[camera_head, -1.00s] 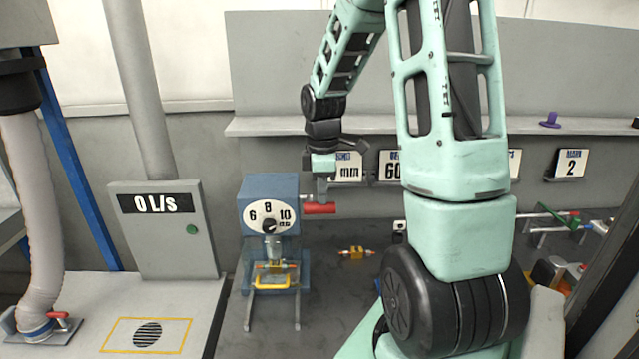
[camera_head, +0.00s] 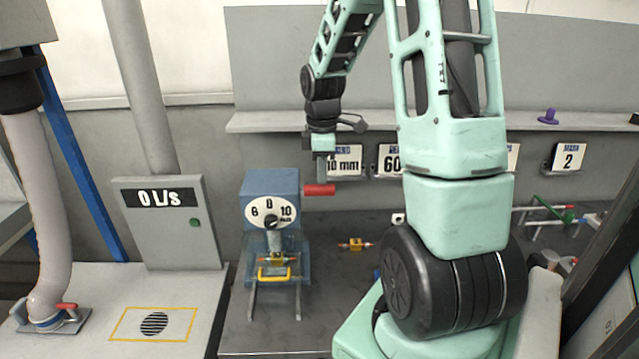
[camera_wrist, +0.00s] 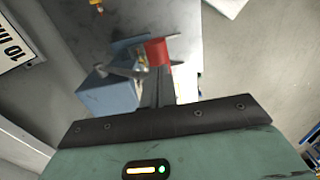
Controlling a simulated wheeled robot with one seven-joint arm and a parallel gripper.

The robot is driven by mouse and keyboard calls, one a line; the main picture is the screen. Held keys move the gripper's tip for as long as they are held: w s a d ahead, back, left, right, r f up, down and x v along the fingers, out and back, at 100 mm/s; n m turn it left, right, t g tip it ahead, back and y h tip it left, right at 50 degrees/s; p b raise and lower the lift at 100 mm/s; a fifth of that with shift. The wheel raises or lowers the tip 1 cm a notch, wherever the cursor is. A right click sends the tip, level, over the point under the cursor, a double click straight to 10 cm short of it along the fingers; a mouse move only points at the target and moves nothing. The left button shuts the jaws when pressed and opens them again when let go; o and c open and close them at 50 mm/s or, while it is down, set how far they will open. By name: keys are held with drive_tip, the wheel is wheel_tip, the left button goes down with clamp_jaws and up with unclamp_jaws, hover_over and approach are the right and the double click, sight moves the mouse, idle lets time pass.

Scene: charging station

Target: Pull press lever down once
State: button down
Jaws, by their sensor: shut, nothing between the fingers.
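In the wrist view the red handle (camera_wrist: 157,51) is at the tips of my gripper (camera_wrist: 157,75), with the blue press (camera_wrist: 108,93) to the left. The lever's pivot is partly hidden.
A yellow-handled fixture (camera_head: 274,273) sits under the press. A small brass-coloured part (camera_head: 355,244) lies on the bench to its right. A grey box reading 0 L/s (camera_head: 165,225) stands left. Number signs (camera_head: 567,158) line the back wall.

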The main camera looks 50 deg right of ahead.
drive_tip(key=shift+r+p, duration=2)
drive_tip(key=shift+r, duration=0.4)
drive_tip(key=a+f+b, duration=0.4)
drive_tip(key=a+b, duration=0.1)
drive_tip(key=a, duration=0.7)
drive_tip(key=a+f+b, duration=0.4)
drive_tip(key=a+b, duration=0.1)
drive_tip(key=a, duration=0.7)
drive_tip(key=s+a+f+b, duration=0.4)
drive_tip(key=s+a, duration=0.4)
drive_tip(key=s+a+f+b, duration=0.5)
drive_tip(key=s+a, duration=0.3)
drive_tip(key=s, duration=0.1)
drive_tip(key=shift+a+f+y+b, duration=0.2)
drive_tip(key=shift+a+y+b, duration=0.1)
